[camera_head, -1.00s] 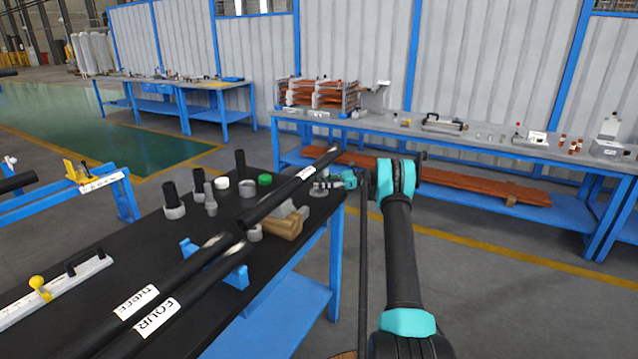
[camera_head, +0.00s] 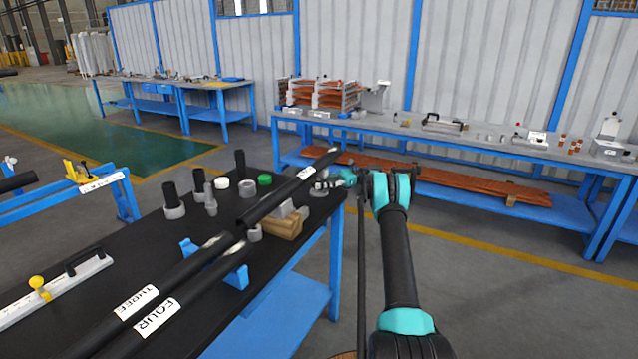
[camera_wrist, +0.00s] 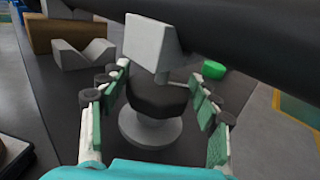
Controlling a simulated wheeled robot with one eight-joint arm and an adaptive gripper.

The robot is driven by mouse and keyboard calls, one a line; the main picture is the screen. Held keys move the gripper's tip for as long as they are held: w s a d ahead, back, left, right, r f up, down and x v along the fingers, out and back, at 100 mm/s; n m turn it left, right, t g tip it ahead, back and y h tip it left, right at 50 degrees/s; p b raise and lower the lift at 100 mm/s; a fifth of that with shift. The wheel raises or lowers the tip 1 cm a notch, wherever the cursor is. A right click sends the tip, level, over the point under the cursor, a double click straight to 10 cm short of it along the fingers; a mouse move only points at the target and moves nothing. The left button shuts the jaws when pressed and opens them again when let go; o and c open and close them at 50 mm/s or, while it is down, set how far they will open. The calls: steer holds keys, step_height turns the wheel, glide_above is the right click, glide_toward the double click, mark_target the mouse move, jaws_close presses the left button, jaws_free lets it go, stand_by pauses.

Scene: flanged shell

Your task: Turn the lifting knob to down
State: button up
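The lifting knob (camera_wrist: 158,95) is black and lobed. It sits on a stand with a grey round base (camera_wrist: 150,128) and a grey V-shaped head (camera_wrist: 152,42) above it, under a thick black pipe (camera_wrist: 225,38). My gripper (camera_wrist: 160,100) has its green-padded fingers spread on the left and right of the knob, with small gaps visible. In the head view, my gripper (camera_head: 335,180) is at the far right end of the black table, beside the stand (camera_head: 319,189). The knob is too small to make out there.
Pipes marked THREE (camera_head: 140,300) and FOUR (camera_head: 160,315) lie along the black table (camera_head: 120,245). A tan block (camera_head: 284,229) and several grey and black fittings stand near the pipe. A long blue workbench (camera_head: 480,145) stands behind my arm. The floor at right is clear.

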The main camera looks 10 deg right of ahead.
steer(key=shift+o, duration=1)
steer(key=shift+d, duration=0.1)
steer(key=d, duration=0.4)
steer(key=w+d, duration=0.1)
steer(key=d, duration=0.2)
steer(key=shift+d, duration=0.1)
steer(key=shift+d+t, duration=0.1)
steer(key=shift+t, duration=0.3)
steer(key=shift+d+f+m+t, duration=0.25)
steer(key=shift+d+m+t, duration=0.4)
steer(key=shift+m+t, duration=0.35)
steer(key=s+d+m+t+h, duration=0.4)
steer(key=s+m+t, duration=0.4)
steer(key=s+t, duration=0.45)
steer(key=shift+g, duration=0.45)
steer(key=x, duration=1.6)
steer(key=shift+w+a+r, duration=0.15)
steer(key=shift+w+r, duration=0.05)
steer(key=shift+w, duration=0.2)
